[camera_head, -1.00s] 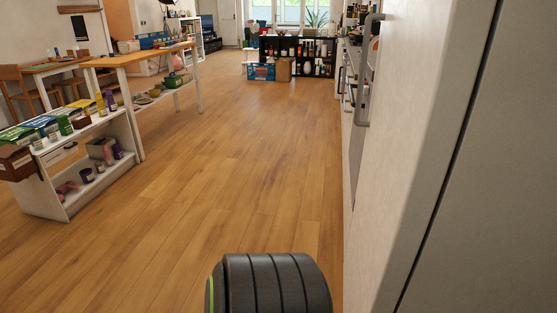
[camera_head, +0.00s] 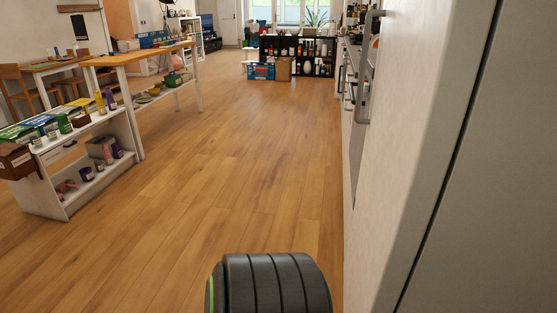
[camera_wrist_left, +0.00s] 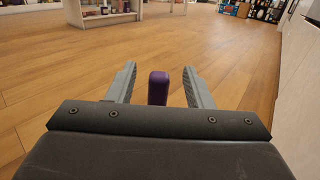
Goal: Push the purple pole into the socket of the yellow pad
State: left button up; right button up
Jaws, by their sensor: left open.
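In the left wrist view, a purple pole (camera_wrist_left: 158,88) with a rounded top shows between the fingers of my left gripper (camera_wrist_left: 158,82). The gripper is open, with a gap on each side of the pole. The pole's lower end is hidden behind the gripper body, so I cannot tell what it rests on. I cannot make out a yellow pad with a socket. A small upright yellow object (camera_head: 100,103) stands on the white shelf at the left in the head view. My right gripper is out of view.
The white shelf unit (camera_head: 62,204) holds several boxes and small items, some purple. A wooden-topped table (camera_head: 135,58) stands behind it. A tall pale cabinet side (camera_head: 400,150) closes off the right. The wooden floor (camera_head: 230,160) between is clear. A black shelf (camera_head: 297,55) stands far back.

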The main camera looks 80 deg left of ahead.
pick_arm(q)
jog(key=shift+d, duration=0.1)
jog(key=v, duration=0.4)
jog(key=shift+w+d, duration=0.15)
jog(key=shift+d, duration=0.2)
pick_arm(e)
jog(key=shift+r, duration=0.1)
pick_arm(q)
jog(key=v, duration=0.7)
jog(key=shift+d, duration=0.3)
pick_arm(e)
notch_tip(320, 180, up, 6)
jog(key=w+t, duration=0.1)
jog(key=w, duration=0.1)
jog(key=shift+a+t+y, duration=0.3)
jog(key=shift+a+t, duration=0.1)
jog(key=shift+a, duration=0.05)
